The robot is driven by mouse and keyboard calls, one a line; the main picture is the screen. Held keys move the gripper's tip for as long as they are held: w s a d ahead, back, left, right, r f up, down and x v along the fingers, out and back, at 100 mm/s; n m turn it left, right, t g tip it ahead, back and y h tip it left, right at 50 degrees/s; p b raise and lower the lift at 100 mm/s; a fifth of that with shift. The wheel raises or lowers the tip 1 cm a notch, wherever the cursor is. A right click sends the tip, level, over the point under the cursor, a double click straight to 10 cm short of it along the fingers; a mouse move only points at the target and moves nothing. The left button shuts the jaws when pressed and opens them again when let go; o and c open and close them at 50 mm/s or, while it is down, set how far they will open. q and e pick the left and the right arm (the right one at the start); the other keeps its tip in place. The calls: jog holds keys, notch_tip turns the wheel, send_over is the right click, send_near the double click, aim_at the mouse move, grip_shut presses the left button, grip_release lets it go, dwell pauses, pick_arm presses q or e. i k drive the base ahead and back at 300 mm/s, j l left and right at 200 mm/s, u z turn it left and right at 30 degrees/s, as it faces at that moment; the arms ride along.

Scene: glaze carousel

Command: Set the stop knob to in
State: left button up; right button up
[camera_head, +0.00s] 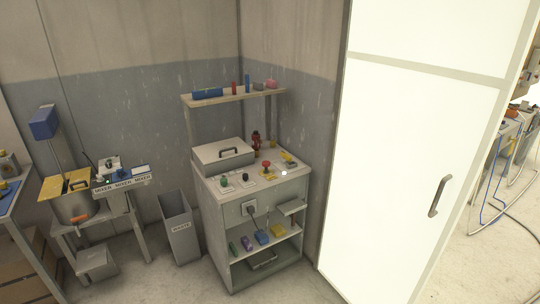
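A red mushroom-shaped knob (267,165), which looks like the stop knob, stands on the top of a grey cabinet (236,208). It appears to sit on a yellow plate. It is too small to tell whether it is pushed in or out. A green knob (223,181) and a black knob (245,177) sit to its left on the same top. Neither of my grippers is in view.
A lidded box (222,153) with a handle covers the cabinet's back left. A shelf (222,98) with small items hangs above. A tall white door (415,150) stands close on the right, a waste bin (179,226) on the left. Floor shows in front.

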aim_at(266, 164)
jog(key=i+l, duration=0.2)
jog(key=i, duration=0.7)
jog(key=i+l+z, duration=0.1)
jog(key=i, duration=0.8)
jog(key=i+l, duration=0.15)
jog(key=i, duration=0.75)
jog(key=l+z, duration=0.05)
